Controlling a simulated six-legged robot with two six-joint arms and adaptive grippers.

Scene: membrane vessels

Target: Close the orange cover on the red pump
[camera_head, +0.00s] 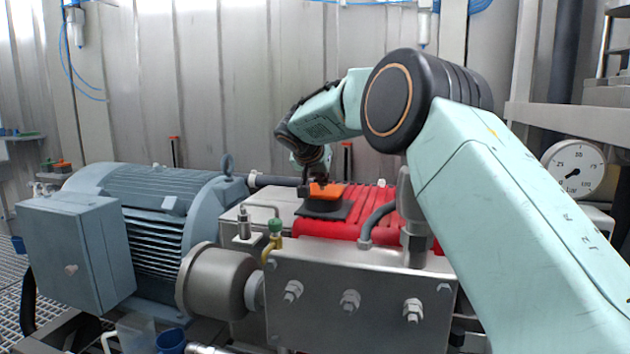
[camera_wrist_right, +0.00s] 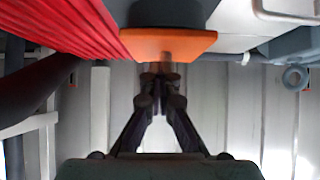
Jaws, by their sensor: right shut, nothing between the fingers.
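The red pump (camera_head: 371,214) has a ribbed red top and sits behind a metal plate in the head view. The orange cover (camera_head: 328,190) is above a black base (camera_head: 322,208) at the left end of the red top. I cannot tell if the cover is fully down. My right gripper (camera_head: 317,181) is at the cover, partly hidden by its own wrist. In the right wrist view, the orange cover (camera_wrist_right: 168,43) is at the top centre beside the red ribs (camera_wrist_right: 65,25). The gripper's fingers (camera_wrist_right: 160,73) are shut and empty, with tips at or very near the cover's edge.
A blue-grey motor (camera_head: 150,200) with a box (camera_head: 75,250) stands left of the pump. A pressure gauge (camera_head: 573,168) is at right. A panelled wall (camera_head: 270,90) stands behind.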

